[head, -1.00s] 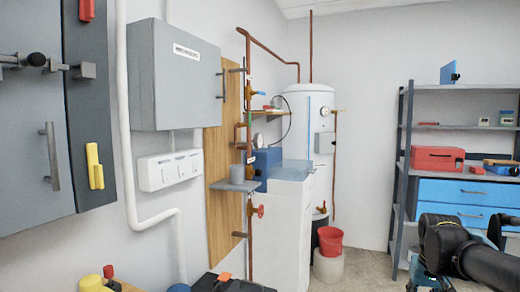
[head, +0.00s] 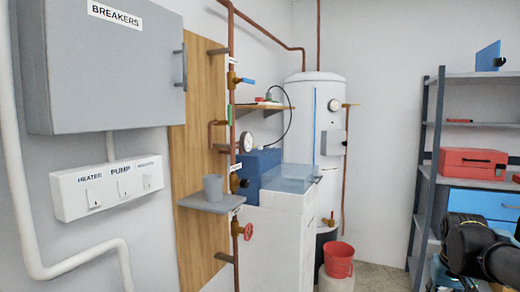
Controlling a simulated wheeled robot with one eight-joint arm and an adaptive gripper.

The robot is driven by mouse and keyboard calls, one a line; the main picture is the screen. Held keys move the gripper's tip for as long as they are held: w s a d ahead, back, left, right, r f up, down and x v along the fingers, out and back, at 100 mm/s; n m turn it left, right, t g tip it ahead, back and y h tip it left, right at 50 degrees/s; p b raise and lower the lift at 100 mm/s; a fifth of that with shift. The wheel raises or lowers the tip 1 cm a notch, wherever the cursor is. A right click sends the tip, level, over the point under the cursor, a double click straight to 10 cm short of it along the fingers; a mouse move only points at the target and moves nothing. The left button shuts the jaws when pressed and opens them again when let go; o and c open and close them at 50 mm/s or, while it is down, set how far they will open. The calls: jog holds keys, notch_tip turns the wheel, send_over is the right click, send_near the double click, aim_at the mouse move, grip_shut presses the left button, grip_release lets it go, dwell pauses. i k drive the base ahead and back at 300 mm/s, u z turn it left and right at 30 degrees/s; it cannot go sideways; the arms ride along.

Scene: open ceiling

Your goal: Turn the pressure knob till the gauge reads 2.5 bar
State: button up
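A round white gauge (head: 247,141) is on the wall pipework, just above a blue box. It is too small to read. A small black knob (head: 243,184) is on the copper pipe below the gauge, above the grey shelf; I cannot tell whether it is the pressure knob. A red handwheel (head: 248,232) sits lower on the pipe, and a blue lever valve (head: 243,80) sits higher up. Dark links of my arm show at the lower right, far from the pipework. My gripper's fingers cannot be made out.
A grey shelf (head: 212,203) with a grey cup (head: 213,187) juts out before the pipe. A white block (head: 280,245) bears the blue box (head: 258,170). A red bucket (head: 338,259) stands by the tank (head: 314,130). A breaker box (head: 110,75) hangs left; a shelving rack (head: 425,170) stands right.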

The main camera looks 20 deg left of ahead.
aim_at(245, 184)
jog(key=i, duration=0.95)
jog(key=u, duration=1.95)
